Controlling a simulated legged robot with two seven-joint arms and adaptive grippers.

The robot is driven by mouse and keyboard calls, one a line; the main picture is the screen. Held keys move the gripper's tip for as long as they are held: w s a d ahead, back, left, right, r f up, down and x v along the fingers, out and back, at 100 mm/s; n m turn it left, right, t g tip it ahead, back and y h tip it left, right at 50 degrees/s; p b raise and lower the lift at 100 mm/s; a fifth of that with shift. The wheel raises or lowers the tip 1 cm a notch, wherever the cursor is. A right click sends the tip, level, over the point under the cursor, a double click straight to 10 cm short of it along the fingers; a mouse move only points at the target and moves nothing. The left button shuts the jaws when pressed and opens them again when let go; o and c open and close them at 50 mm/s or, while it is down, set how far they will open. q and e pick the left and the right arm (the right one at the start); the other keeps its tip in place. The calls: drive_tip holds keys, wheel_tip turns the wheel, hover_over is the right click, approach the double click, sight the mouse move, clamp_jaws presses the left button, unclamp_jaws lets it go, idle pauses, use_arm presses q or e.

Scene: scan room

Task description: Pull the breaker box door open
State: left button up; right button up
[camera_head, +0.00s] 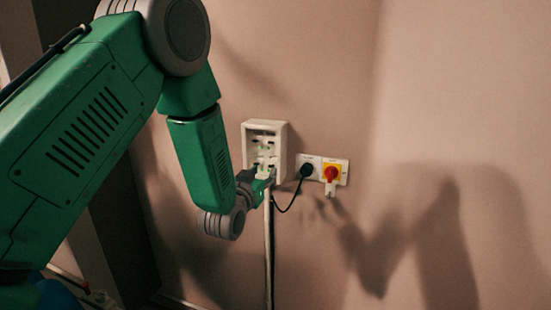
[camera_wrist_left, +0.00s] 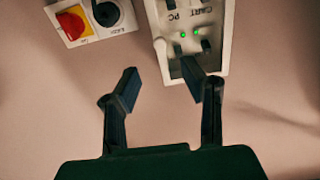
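The white breaker box (camera_head: 283,147) is fixed to the wall in the middle of the head view. Its recessed front shows several dark switches; I cannot make out a separate door panel or its angle. In the left wrist view the box (camera_wrist_left: 230,28) is at the top, with two green lights and a "CART PC" label. My left gripper (camera_head: 267,183) is at the box's lower edge in the head view. In the left wrist view its fingers (camera_wrist_left: 159,78) are apart with nothing between them; one finger overlaps the box front, and contact is unclear. My right gripper is not in view.
A socket with a black plug (camera_head: 307,170) and a red-and-yellow rotary switch (camera_head: 331,173) sit right of the box. A black cable loops from the plug towards the box's underside. A pale vertical conduit (camera_head: 268,250) runs down below the box. The wall further right is bare.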

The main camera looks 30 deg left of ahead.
sight(274, 160)
use_arm(q)
drive_tip(key=p+x, duration=0.1)
drive_tip(key=x, duration=0.7)
drive_tip(key=shift+d, duration=0.1)
drive_tip(key=shift+w+a+p, duration=0.3)
drive_tip(key=shift+w, duration=0.3)
drive_tip(key=shift+d, duration=0.15)
clamp_jaws()
